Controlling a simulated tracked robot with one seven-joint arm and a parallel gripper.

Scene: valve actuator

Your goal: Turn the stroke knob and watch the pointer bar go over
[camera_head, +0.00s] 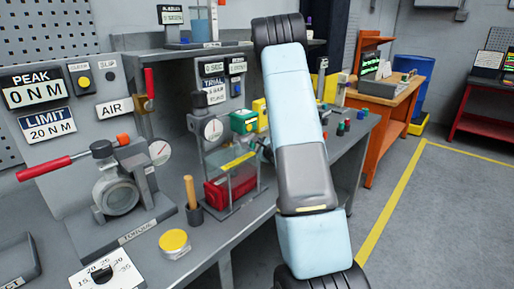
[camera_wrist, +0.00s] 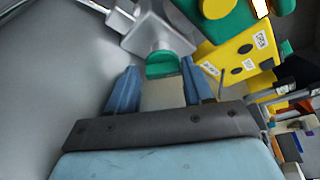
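In the wrist view a green knob (camera_wrist: 163,65) sits on the end of a grey housing (camera_wrist: 150,32). My gripper (camera_wrist: 160,82) is open, its two blue fingers spread with the knob at their tips, roughly between them. I cannot tell whether they touch it. A yellow block (camera_wrist: 240,58) with small white labels and dark round spots stands to the right of the knob, with green parts (camera_wrist: 235,18) above it. In the head view a green and yellow unit (camera_head: 243,121) shows left of my arm. My gripper is not clearly seen there. I cannot identify the pointer bar with certainty.
A clear-sided box (camera_head: 215,165) with a red item stands in front of the unit on the grey bench. A wooden-handled tool in a cup (camera_head: 193,205), a yellow round tin (camera_head: 174,243) and a torque rig (camera_head: 118,190) stand left. Small coloured pieces (camera_head: 345,125) lie right of my arm.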

